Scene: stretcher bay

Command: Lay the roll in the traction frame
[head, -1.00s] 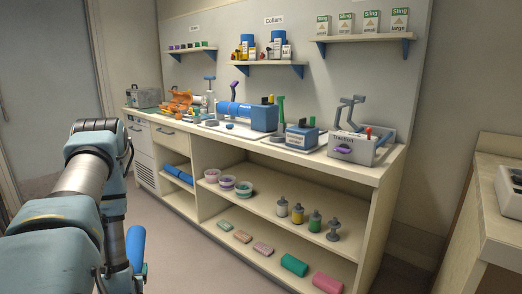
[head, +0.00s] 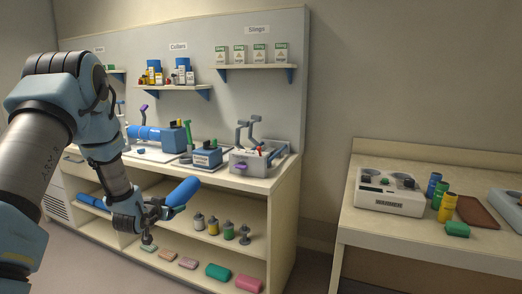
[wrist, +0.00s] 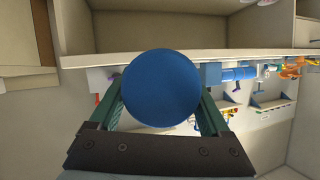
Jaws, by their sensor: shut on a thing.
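My gripper (head: 157,209) is shut on a blue roll (head: 183,191), which points up and to the right in the head view. In the wrist view the round end of the roll (wrist: 161,88) sits between the two green fingers of my gripper (wrist: 161,108). The traction frame (head: 245,168) is a light grey box with grey curved posts (head: 252,130) and a purple handle. It stands at the right end of the counter. The roll is in front of the cabinet, left of the frame in the picture and apart from it.
A blue box (head: 207,155) and a green-handled tool (head: 188,135) stand left of the frame on the counter (head: 228,180). A side table (head: 420,236) with a warmer (head: 390,197) stands at right, across a floor gap.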

